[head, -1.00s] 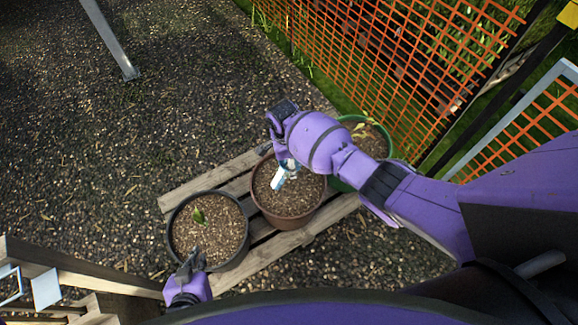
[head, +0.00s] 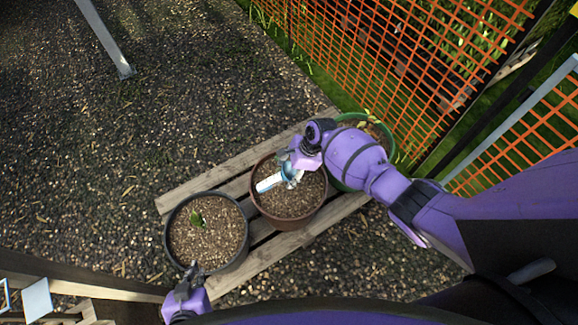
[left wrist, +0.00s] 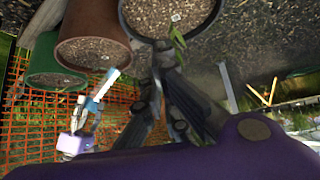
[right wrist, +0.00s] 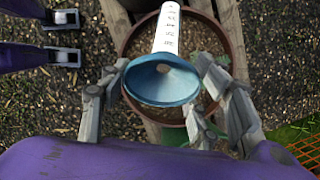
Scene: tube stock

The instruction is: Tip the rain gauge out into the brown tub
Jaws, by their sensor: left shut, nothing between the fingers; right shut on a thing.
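The rain gauge (head: 268,184), a white tube with a scale and a blue funnel top (right wrist: 162,82), is held above the brown tub (head: 284,223). It is well tilted, its tube end pointing left in the head view. My right gripper (head: 293,170) is shut on it near the blue end; its fingers flank the funnel in the right wrist view. The brown tub holds brown chips or soil; it also shows in the left wrist view (left wrist: 92,22). I cannot tell whether anything is pouring. My left gripper (head: 188,272) is shut and empty by the black pot's near rim.
The black pot (head: 168,240) with a small seedling stands left of the brown tub, and a green pot (head: 338,183) right of it. All stand on a wooden pallet (head: 183,198). Orange mesh fencing (head: 400,60) is behind at right. Open gravel lies left.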

